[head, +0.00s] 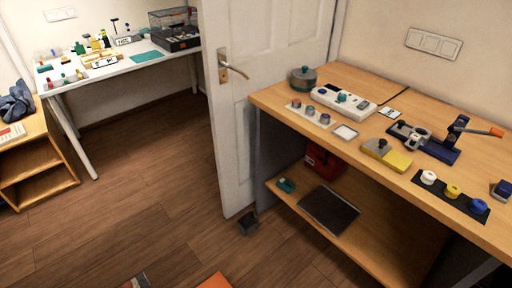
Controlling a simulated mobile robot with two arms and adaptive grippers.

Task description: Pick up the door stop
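A small dark grey block (248,222), which looks like the door stop, sits on the wooden floor. It is at the foot of the white door (236,130), by the door's free lower corner. I cannot tell whether it touches the door. Its exact shape is hard to make out at this size. The door stands ajar, with its handle (232,66) on the left side. Neither of my grippers shows in the head view.
A wooden workbench (290,100) with tools and a lower shelf (375,249) stands right of the block. A white table (120,67) and low wooden shelf unit (38,165) are at left. Floor left of the door is clear. An orange item (215,281) shows at the bottom edge.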

